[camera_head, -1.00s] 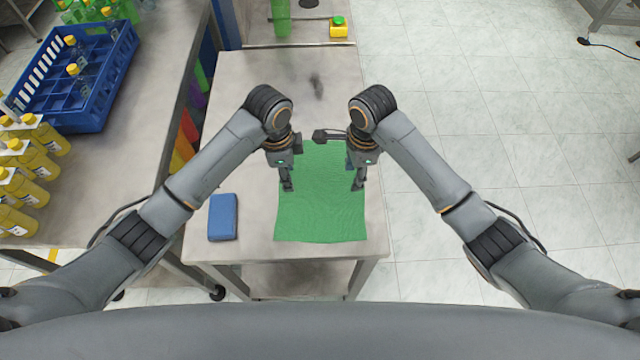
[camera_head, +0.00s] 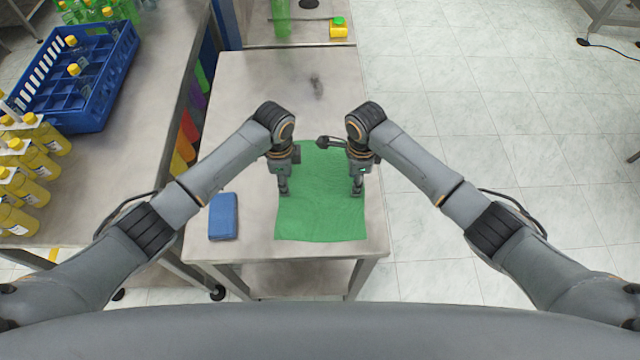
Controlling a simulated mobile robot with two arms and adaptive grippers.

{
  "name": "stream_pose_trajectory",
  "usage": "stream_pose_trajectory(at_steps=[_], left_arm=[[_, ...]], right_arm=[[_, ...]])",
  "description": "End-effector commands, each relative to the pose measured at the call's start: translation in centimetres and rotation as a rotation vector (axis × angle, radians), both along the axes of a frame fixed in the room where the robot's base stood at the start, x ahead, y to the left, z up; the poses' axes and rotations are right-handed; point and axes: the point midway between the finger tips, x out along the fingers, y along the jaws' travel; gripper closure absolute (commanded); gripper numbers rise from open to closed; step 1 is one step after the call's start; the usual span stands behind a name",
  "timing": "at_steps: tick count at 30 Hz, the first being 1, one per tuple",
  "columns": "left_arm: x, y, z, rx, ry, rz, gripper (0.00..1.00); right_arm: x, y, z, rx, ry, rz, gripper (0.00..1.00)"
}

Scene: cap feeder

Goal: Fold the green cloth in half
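The green cloth (camera_head: 320,215) lies spread out on the metal table (camera_head: 255,95), its near edge close to the table's front. Its far part is partly hidden by my grippers and wrists. My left gripper (camera_head: 283,193) points down at the cloth's left edge, and my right gripper (camera_head: 357,192) points down at its right edge. Both fingertips look close to the cloth about halfway along it. The fingers are too small to show whether either gripper is open or holds cloth.
A blue block-like item (camera_head: 223,216) lies on the table left of the cloth. A blue crate (camera_head: 100,108) with bottles and several yellow-capped bottles (camera_head: 35,160) stand on the left bench. A yellow-and-green box (camera_head: 339,28) is at the far end. The table beyond the cloth is mostly clear.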

Motion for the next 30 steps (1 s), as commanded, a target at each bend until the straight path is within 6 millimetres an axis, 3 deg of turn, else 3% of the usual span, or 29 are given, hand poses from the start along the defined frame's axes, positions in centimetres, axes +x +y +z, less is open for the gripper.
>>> stream_pose_trajectory(at_steps=[11,24,30], left_arm=[[-0.02,-0.01,-0.64,0.0,0.0,0.0,0.57],[-0.07,0.03,-0.62,0.001,0.002,0.0,1.0],[-0.09,0.03,-0.65,0.001,0.002,0.0,1.0]], right_arm=[[-0.02,0.02,-0.64,0.0,0.0,0.0,0.57],[-0.08,-0.02,-0.63,-0.001,0.002,0.0,1.0],[-0.1,-0.03,-0.67,-0.001,0.002,0.0,1.0]])
